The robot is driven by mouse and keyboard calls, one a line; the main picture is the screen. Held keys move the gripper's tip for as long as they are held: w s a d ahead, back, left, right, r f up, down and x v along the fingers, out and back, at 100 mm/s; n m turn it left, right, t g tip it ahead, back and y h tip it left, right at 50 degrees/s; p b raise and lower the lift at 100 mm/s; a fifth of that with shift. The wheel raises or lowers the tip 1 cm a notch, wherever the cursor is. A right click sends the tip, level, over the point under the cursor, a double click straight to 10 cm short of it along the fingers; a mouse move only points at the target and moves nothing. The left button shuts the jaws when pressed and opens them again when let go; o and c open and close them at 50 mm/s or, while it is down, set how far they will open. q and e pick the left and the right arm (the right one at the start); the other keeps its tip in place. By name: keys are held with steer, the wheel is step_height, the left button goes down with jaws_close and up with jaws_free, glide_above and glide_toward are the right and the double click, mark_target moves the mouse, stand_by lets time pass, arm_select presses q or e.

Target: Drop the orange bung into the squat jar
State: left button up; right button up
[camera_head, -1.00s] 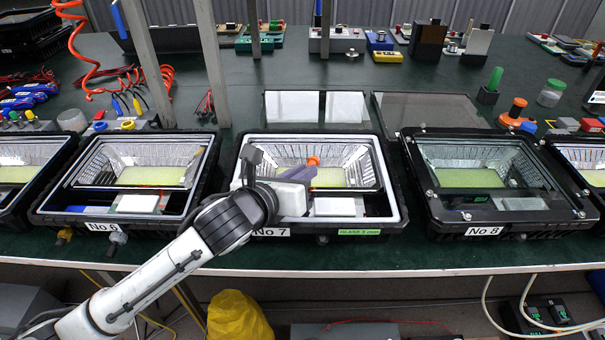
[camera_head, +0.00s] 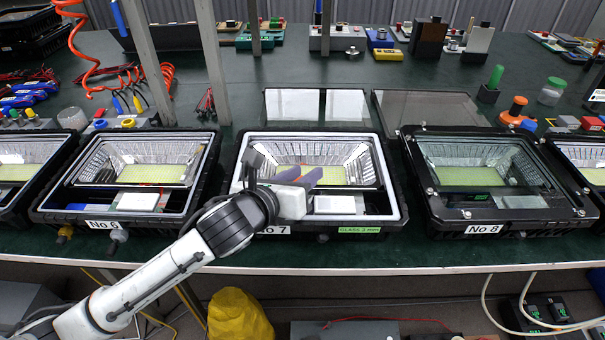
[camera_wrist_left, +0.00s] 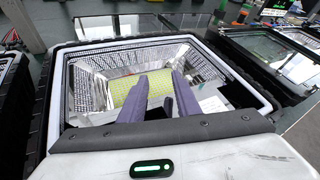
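My left gripper (camera_head: 307,173) reaches into the open floodlight housing No 7 (camera_head: 250,216). Its two purple fingers stand apart in the left wrist view (camera_wrist_left: 163,78), with the yellow-green panel (camera_wrist_left: 128,92) showing between them and no bung visibly gripped. The orange bung is not clearly visible now; only a faint reddish trace shows near the fingertips, too small to identify. A clear, low jar (camera_head: 72,118) stands at the left behind No 6. Another clear jar with a green lid (camera_head: 551,92) stands at the far right. I cannot tell which is the squat jar. My right gripper is out of view.
Housings No 6 (camera_head: 52,214) and No 8 (camera_head: 438,217) flank No 7, with raised rims. Metal posts (camera_head: 213,65) rise behind No 6. Glass panes (camera_head: 425,110) lie behind No 7 and No 8. The green table (camera_head: 330,85) has bare room behind the panes.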

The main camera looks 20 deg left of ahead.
arm_select(q)
steer(key=shift+r, duration=0.1)
steer(key=shift+r, duration=0.3)
steer(key=p+v, duration=0.1)
steer(key=v, duration=1.1)
steer(key=shift+r, duration=0.25)
